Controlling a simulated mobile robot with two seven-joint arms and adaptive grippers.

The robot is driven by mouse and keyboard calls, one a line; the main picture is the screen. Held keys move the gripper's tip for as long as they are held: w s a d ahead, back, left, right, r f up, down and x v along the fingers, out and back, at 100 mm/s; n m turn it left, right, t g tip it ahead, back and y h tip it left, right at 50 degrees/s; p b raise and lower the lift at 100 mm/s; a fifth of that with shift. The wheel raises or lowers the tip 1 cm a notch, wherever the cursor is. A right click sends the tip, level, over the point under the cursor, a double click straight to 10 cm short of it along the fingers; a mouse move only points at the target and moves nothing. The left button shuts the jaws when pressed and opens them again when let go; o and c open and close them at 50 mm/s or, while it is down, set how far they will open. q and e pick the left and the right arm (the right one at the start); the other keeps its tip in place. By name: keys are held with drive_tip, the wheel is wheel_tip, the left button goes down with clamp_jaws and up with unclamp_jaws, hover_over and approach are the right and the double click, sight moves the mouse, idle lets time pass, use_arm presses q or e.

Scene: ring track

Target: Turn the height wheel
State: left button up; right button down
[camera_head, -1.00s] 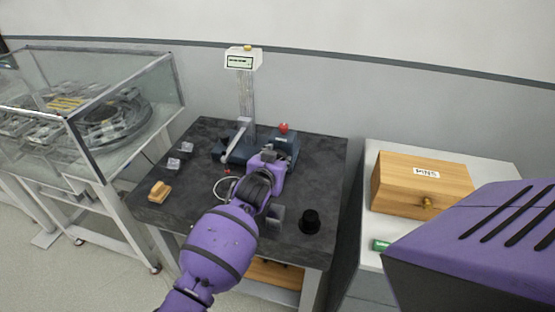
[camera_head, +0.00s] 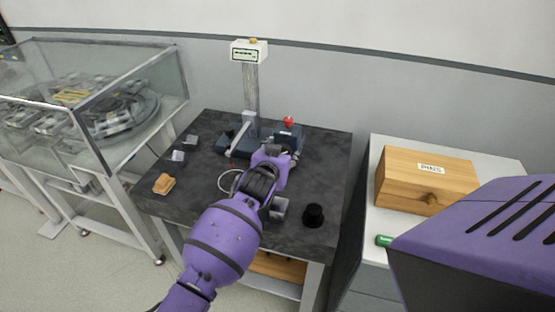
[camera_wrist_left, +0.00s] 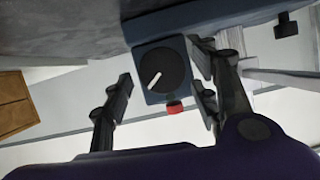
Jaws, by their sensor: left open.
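A measuring stand with a tall grey column (camera_head: 251,90) and a small display box (camera_head: 249,51) on top stands at the back of the dark table. A dark blue box with a red knob (camera_head: 288,121) is at the right of its base. In the left wrist view a round black dial (camera_wrist_left: 172,66) with a white mark, likely the height wheel, sits on the box face, with the red knob (camera_wrist_left: 174,107) below it. My left gripper (camera_head: 280,152) is at this box, its fingers mostly hidden in the head view. The wrist view shows the fingers (camera_wrist_left: 163,76) open, one on each side of the dial, apart from it.
The dark table (camera_head: 205,215) holds a wooden block (camera_head: 164,184), small grey blocks (camera_head: 178,156), a wire ring (camera_head: 226,183) and a black cylinder (camera_head: 313,215). A wooden drawer box (camera_head: 400,185) stands on the white cabinet at right. A glass case (camera_head: 150,85) is at left.

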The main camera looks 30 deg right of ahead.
use_arm(q)
drive_tip(key=v, duration=1.1)
drive_tip(key=shift+s+r, duration=0.15)
drive_tip(key=shift+r, duration=0.05)
drive_tip(key=shift+a, duration=0.1)
use_arm(e)
drive_tip(key=c, duration=2.5)
unclamp_jaws()
drive_tip(key=shift+c, duration=0.2)
